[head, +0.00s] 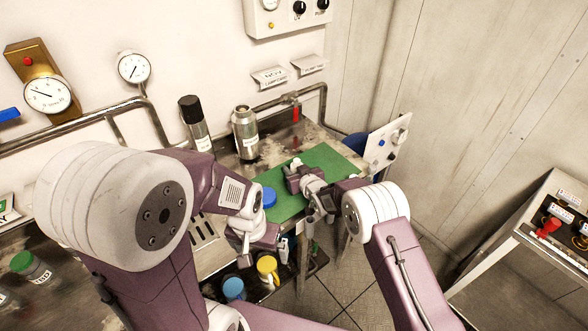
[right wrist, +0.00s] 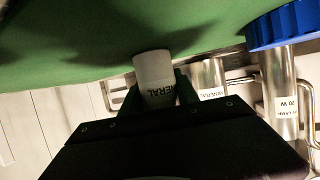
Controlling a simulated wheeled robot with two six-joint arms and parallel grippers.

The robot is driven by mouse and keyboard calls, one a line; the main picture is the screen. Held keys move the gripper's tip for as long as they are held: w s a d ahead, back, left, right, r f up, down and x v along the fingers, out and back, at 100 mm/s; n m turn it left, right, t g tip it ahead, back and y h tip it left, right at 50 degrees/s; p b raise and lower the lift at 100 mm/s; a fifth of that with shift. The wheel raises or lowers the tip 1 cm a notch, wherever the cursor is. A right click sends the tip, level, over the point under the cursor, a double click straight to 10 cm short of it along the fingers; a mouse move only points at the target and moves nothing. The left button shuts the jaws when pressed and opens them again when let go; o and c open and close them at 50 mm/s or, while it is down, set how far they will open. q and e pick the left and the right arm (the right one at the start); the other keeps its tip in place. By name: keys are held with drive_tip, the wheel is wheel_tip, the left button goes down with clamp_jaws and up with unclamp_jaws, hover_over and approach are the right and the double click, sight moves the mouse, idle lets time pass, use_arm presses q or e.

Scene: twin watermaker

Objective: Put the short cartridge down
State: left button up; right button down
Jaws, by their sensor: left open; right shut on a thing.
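The short cartridge, white with a dark label ending in "NERAL", is in my right gripper in the right wrist view (right wrist: 155,80). Its white end also shows in the head view (head: 296,162). My right gripper (head: 298,178) is shut on it, low over the far part of the green mat (head: 325,158). I cannot tell whether the cartridge touches the mat. My left gripper (head: 264,238) is open at the near edge of the mat; its fingertips are partly hidden. A blue-capped thing (head: 268,196) stands on the mat between the two grippers.
Two metal canisters, one black-topped (head: 195,122) and one silver (head: 245,132), stand behind the mat by the wall. A panel with knobs (head: 387,145) rises at the mat's right end. Yellow-capped (head: 267,266) and blue-capped (head: 233,288) containers sit below the front edge.

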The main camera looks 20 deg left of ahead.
drive_tip(key=c, duration=0.9)
unclamp_jaws()
drive_tip(key=shift+f, duration=0.1)
drive_tip(key=shift+s+r+p, duration=0.1)
drive_tip(key=shift+r+p, duration=0.2)
drive_tip(key=shift+p, duration=0.05)
drive_tip(key=v, duration=1.2)
drive_tip(key=shift+b, duration=0.35)
drive_tip(key=shift+f, duration=0.1)
